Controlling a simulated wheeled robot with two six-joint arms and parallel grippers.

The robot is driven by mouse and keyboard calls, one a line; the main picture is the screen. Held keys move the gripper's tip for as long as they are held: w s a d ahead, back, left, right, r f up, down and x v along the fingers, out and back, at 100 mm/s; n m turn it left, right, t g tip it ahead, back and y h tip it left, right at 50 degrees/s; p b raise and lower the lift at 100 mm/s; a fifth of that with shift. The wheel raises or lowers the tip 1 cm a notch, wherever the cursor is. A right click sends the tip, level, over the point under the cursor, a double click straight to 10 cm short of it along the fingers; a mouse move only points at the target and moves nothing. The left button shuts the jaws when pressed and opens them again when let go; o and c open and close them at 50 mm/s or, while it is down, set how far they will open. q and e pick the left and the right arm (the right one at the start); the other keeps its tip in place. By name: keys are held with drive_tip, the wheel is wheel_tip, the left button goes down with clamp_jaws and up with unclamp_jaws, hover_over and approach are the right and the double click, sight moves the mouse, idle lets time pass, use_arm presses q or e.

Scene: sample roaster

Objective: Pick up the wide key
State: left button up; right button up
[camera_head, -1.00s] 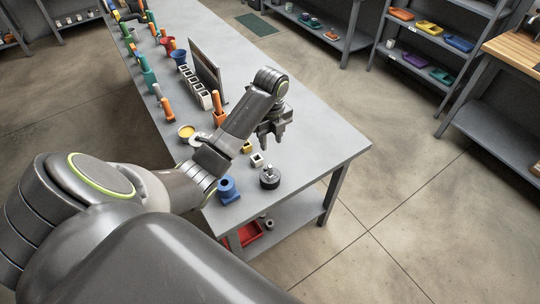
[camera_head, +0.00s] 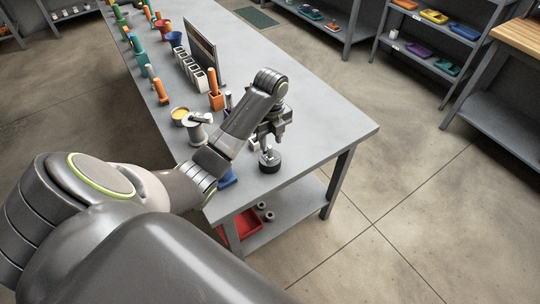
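My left gripper (camera_head: 270,143) points down over the near end of the grey table (camera_head: 322,132). Its two fingers look a little apart. Right under the fingertips stands a round black piece (camera_head: 270,164) with a small metal upright on top. It could be the wide key, but it is too small to tell for sure. The fingers overlap its top in the picture, and I cannot tell whether they touch it. My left forearm hides part of the table beside it. My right gripper is not in view.
A grey metal pot (camera_head: 197,132), a yellow-filled bowl (camera_head: 180,114) and an orange holder (camera_head: 215,96) stand left of my forearm. A dark upright panel (camera_head: 201,57) stands behind white boxes (camera_head: 186,68). A red tray (camera_head: 238,226) is on the lower shelf. The table's right side is clear.

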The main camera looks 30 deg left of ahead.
sight(270, 146)
use_arm(q)
drive_tip(key=shift+a+f+p, duration=0.15)
drive_tip(key=shift+f+p, duration=0.25)
drive_tip(key=shift+f, duration=1.95)
clamp_jaws()
